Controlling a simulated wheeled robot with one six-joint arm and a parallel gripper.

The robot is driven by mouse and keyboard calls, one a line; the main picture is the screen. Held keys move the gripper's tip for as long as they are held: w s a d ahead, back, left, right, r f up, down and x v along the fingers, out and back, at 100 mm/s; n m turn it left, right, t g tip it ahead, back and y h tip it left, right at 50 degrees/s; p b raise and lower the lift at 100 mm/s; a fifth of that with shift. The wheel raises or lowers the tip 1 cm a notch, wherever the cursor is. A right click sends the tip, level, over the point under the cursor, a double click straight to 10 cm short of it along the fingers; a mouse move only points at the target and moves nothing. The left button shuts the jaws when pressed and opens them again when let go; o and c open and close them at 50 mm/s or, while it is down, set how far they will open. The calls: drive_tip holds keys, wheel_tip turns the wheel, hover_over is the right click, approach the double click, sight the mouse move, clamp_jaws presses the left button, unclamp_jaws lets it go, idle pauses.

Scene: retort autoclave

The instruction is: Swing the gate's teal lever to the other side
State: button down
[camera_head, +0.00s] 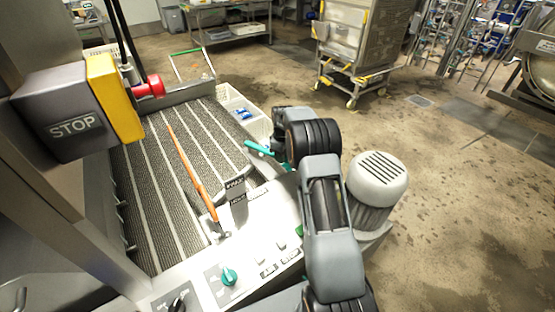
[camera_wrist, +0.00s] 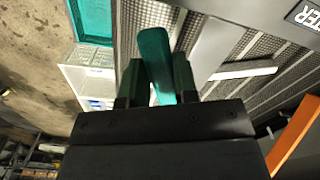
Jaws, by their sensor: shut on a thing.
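The teal lever (camera_head: 258,147) shows beside the conveyor's right edge in the head view, its end sticking out to the left of my gripper (camera_head: 278,150). In the wrist view the teal lever (camera_wrist: 155,60) stands between the two dark fingers of my gripper (camera_wrist: 156,85), which is shut on it. The lever's base and pivot are hidden by my gripper and arm. An orange bar (camera_head: 190,165) lies slanting over the conveyor to the left; part of an orange piece (camera_wrist: 296,135) shows at the right of the wrist view.
The ribbed conveyor (camera_head: 150,200) runs to the left, with a yellow and grey STOP box (camera_head: 115,97) above it. A white crate (camera_head: 262,127) stands beyond my gripper. The panel's teal knob (camera_head: 229,276) and a grey motor (camera_head: 376,182) are near my arm. Open floor lies right.

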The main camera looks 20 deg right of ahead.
drive_tip(key=shift+w+d+n, duration=0.6)
drive_tip(key=shift+d+n, duration=0.1)
drive_tip(key=shift+d, duration=0.05)
drive_tip(key=shift+r, duration=0.1)
drive_tip(key=c, duration=0.9)
unclamp_jaws()
drive_tip(key=shift+d, duration=0.1)
wheel_tip(320, 180, up, 14)
drive_tip(key=shift+f, duration=0.15)
